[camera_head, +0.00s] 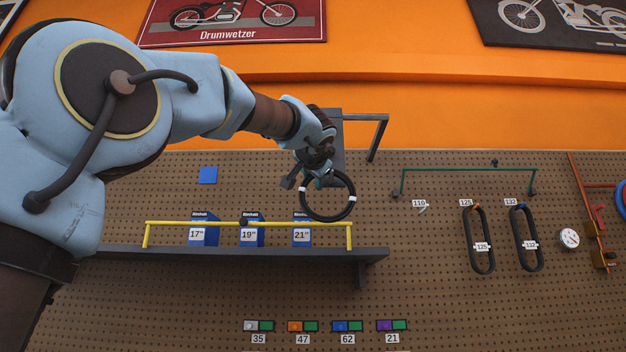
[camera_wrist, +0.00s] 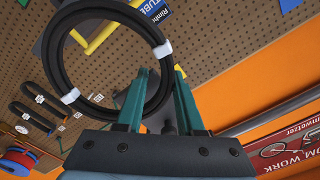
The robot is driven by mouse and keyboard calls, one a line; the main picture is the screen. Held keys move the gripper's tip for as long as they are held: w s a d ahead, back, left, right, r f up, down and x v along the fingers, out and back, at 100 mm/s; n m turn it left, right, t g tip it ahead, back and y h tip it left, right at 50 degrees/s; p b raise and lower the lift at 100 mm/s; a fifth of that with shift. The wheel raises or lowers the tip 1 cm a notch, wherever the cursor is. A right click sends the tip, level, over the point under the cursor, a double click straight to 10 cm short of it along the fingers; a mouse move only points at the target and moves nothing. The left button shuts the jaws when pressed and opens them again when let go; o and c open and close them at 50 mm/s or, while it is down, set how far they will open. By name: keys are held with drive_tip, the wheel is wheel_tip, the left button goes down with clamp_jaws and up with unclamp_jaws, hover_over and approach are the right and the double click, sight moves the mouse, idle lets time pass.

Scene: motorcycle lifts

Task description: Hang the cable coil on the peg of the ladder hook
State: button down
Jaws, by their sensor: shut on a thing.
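The cable coil (camera_head: 352,199) is a black ring with white ties, hanging below my gripper in the head view. In the wrist view the coil (camera_wrist: 78,18) fills the upper left, its right side running by the green fingers. My gripper (camera_head: 318,180) is shut on the coil's upper rim; its fingers (camera_wrist: 160,80) also show in the wrist view. A dark grey bracket (camera_head: 362,117), which looks like the ladder hook, has a plate on the wall behind my gripper and a bar reaching right, with a downturned end. My wrist covers part of it; I cannot make out a separate peg.
A dark shelf (camera_head: 270,256) with a yellow rail (camera_head: 200,223) and blue boxes (camera_head: 205,238) lies below the coil. A green rail (camera_head: 470,170) and two hanging black belts (camera_head: 472,250) are to the right. Bare pegboard (camera_head: 410,285) lies between.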

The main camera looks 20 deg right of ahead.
drive_tip(key=shift+c, duration=2.2)
unclamp_jaws()
drive_tip(key=shift+s, duration=0.1)
drive_tip(key=b+v, duration=0.5)
drive_tip(key=v, duration=0.5)
drive_tip(key=shift+s+a, duration=0.2)
drive_tip(key=shift+s, duration=0.1)
